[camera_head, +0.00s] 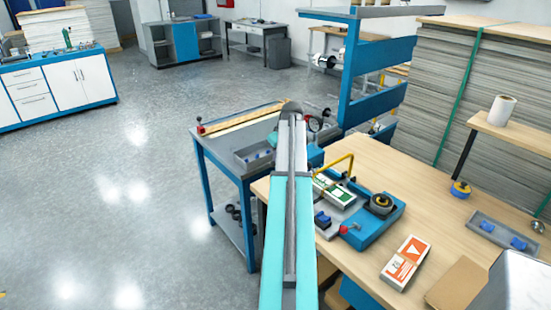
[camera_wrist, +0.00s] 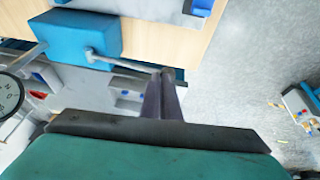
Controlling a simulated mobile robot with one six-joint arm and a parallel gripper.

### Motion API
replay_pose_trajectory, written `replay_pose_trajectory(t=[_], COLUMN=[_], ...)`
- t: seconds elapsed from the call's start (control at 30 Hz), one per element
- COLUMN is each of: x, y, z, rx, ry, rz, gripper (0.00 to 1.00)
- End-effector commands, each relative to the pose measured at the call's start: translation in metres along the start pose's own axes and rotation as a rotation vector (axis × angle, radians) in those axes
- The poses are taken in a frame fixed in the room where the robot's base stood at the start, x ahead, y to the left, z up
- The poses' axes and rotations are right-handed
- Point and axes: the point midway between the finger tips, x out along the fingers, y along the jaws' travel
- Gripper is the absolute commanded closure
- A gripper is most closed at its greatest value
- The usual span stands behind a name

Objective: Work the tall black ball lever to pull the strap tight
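A blue strapping machine (camera_head: 376,226) sits on the wooden bench in the head view. It has a yellow hoop (camera_head: 335,168), a small red knob (camera_head: 343,229) and a dark round reel (camera_head: 382,203). A green-and-white box (camera_head: 334,191) lies at the machine. I cannot clearly pick out the tall black ball lever; my teal arm covers part of this area. My gripper (camera_wrist: 164,75) shows in the wrist view, its dark fingers side by side and closed together. A grey rod (camera_wrist: 125,63) from a blue block (camera_wrist: 75,37) runs toward the fingertips; I cannot tell whether they touch.
An orange-and-white box (camera_head: 405,262) lies in front of the machine. A grey tray (camera_head: 495,235) with blue pieces and a white roll (camera_head: 501,110) stand to the right. A blue-legged table (camera_head: 222,160) is at left. The grey floor at left is open.

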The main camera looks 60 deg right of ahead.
Motion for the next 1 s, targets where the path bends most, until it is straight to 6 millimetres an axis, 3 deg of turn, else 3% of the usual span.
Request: replay_pose_trajectory(t=[0.13, 1.0], x=[-0.018, -0.108], y=[0.011, -0.002], z=[-0.009, -0.008], rx=[-0.001, -0.004], ry=[0.004, 0.006], rz=[0.005, 0.002], gripper=[1.00, 1.00])
